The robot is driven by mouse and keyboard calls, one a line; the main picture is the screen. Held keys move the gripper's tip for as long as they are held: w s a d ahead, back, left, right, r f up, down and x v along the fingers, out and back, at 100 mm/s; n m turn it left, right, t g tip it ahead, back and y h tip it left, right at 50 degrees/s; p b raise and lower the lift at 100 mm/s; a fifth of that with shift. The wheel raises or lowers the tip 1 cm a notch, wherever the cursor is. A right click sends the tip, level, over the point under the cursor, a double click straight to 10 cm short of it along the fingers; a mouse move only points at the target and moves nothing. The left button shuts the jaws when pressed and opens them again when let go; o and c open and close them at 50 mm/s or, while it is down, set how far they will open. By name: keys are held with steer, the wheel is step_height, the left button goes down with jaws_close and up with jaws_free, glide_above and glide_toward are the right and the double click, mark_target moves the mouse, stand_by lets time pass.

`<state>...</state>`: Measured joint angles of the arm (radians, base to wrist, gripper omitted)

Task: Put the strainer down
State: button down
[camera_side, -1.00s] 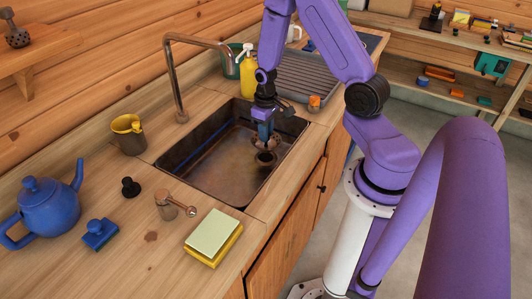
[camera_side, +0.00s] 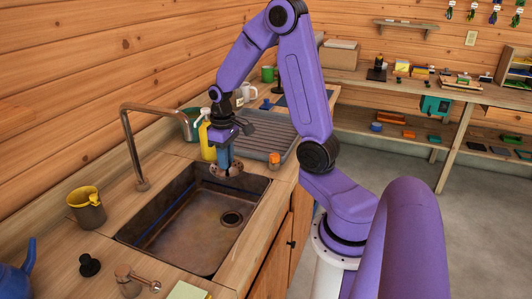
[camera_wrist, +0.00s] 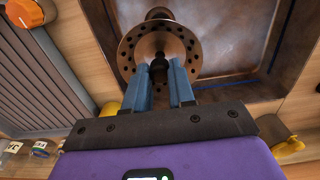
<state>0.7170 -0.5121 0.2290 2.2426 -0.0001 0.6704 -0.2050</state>
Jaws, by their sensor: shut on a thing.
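The strainer is a round, perforated brown metal basket with a central post. In the side view the strainer (camera_side: 219,173) hangs above the far end of the sink (camera_side: 185,230), near the ribbed drainboard. My gripper (camera_side: 225,160) points down, with its blue fingers shut on the strainer's post. In the wrist view my gripper (camera_wrist: 161,70) pinches the dark knob of the strainer (camera_wrist: 130,45), and the holed flange shows beyond the fingertips. The drain hole (camera_side: 231,218) is uncovered in the sink floor, apart from the strainer. The fingers partly hide the strainer.
The ribbed drainboard (camera_side: 265,140) lies behind the sink, with an orange-topped jar (camera_side: 274,160) at its near corner. A yellow bottle (camera_side: 207,142) and the faucet (camera_side: 133,150) stand along the wall side. A yellow-rimmed pitcher (camera_side: 87,210) and black stopper (camera_side: 89,265) are on the near counter.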

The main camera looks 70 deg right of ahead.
step_height(320, 180, up, 13)
steer(key=s+d, duration=1.2)
steer(key=d, duration=0.4)
steer(key=shift+w+d+f, duration=1.6)
steer(key=shift+d+f, duration=0.15)
steer(key=shift+f, duration=1.15)
steer(key=shift+w+d+f, duration=1.55)
steer(key=shift+d+f, duration=0.2)
steer(key=shift+f, duration=1.2)
steer(key=shift+w+d+f, duration=1.6)
steer(key=shift+d+f, duration=0.15)
steer(key=shift+f, duration=1.15)
steer(key=shift+f, duration=0.15)
